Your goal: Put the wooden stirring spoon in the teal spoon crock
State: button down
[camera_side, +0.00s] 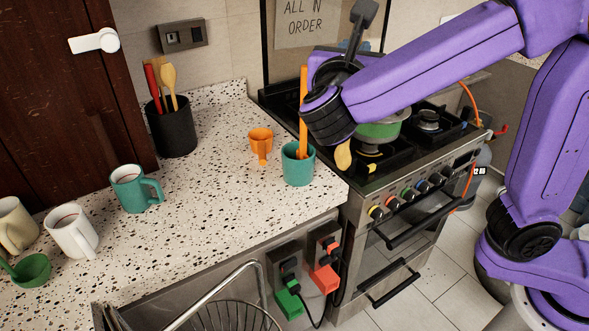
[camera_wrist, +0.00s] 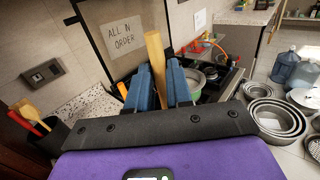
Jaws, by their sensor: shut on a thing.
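The wooden stirring spoon (camera_wrist: 155,55) is clamped between the two blue fingers of my gripper (camera_wrist: 159,76). In the side view its pale bowl (camera_side: 343,155) hangs down below my wrist, at the stove's front edge. The rest of it is hidden there by my arm, as are my fingers. The teal spoon crock (camera_side: 298,168) stands upright on the speckled counter, left of the spoon. An orange utensil (camera_side: 304,95) stands in it and rises above its rim. The spoon's bowl is apart from the crock, to its right and about level with its rim.
A black holder (camera_side: 172,130) with several utensils is at the back left. A teal mug (camera_side: 132,190) and white mug (camera_side: 72,230) stand left. A green pan (camera_side: 378,132) sits on the stove.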

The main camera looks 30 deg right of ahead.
jog(key=shift+s+a+f+m+g+h, duration=0.2)
jog(key=shift+s+a+g, duration=0.2)
jog(key=shift+s, duration=0.15)
jog(key=shift+s+a+f+m+g+h, duration=0.2)
jog(key=shift+s+a+g, duration=0.1)
jog(key=shift+s+a, duration=0.15)
jog(key=w, duration=1.8)
notch_tip(320, 180, down, 12)
jog(key=shift+r, duration=0.25)
jog(key=shift+d+f, duration=0.1)
jog(key=c, duration=1)
grip_release()
jog(key=shift+f, duration=0.1)
jog(key=shift+c, duration=0.2)
